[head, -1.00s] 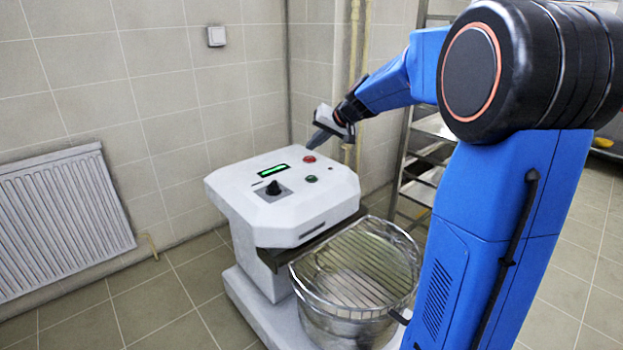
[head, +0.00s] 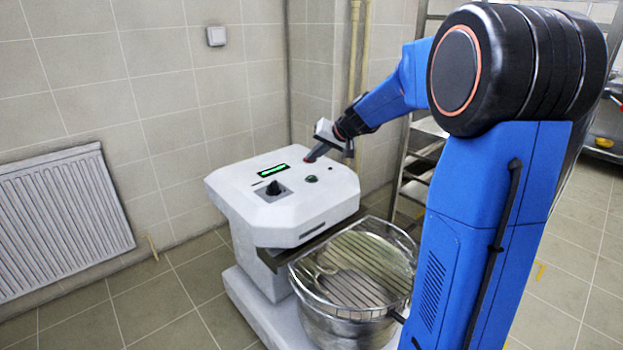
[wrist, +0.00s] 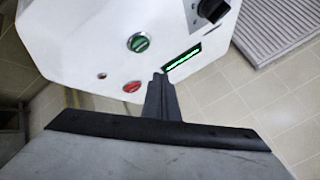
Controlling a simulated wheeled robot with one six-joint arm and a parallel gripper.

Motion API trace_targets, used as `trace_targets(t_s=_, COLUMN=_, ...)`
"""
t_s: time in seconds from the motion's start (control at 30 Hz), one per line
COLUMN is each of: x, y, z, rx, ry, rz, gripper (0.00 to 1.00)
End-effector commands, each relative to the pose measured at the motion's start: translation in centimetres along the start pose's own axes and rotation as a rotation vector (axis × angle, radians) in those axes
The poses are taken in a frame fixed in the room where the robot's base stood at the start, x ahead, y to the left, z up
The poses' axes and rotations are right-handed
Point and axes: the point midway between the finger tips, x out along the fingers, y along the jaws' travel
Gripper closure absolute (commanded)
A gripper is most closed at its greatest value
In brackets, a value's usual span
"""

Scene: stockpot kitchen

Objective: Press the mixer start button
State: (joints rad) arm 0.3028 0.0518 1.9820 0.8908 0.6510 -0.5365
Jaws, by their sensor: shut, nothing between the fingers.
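The white mixer (head: 240,195) has a control panel on its sloped top. A green button (head: 312,179) sits on the panel, below the lit green display (head: 273,170); the green button also shows clear in the wrist view (wrist: 139,42). My gripper (head: 309,158) is shut and empty, its tip low over the panel's back edge by the red button (wrist: 132,87). In the head view the tip covers most of the red button. In the wrist view the fingertips (wrist: 160,77) lie between the red button and the display. I cannot tell whether they touch the panel.
A black knob (head: 273,188) stands on the panel. The steel bowl (head: 345,310) with its wire grille is in front of the mixer. A metal rack (head: 420,165) is behind on the right. A radiator (head: 65,220) is on the left wall, with free floor between.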

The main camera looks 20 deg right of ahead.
Motion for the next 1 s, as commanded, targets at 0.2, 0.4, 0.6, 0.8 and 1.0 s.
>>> trace_targets(t_s=0.2, x=1.8, y=1.3, z=1.3, rx=0.001, ry=-0.002, rz=0.001, gripper=1.00)
trace_targets(t_s=0.4, x=2.8, y=2.0, z=2.1, rx=0.001, ry=-0.002, rz=0.000, gripper=1.00)
trace_targets(t_s=0.6, x=3.1, y=2.3, z=2.3, rx=0.000, ry=0.000, rz=0.001, gripper=1.00)
trace_targets(t_s=0.8, x=3.1, y=2.3, z=2.3, rx=0.000, ry=0.000, rz=0.001, gripper=1.00)
trace_targets(t_s=1.0, x=3.1, y=2.3, z=2.3, rx=0.000, ry=0.000, rz=0.000, gripper=1.00)
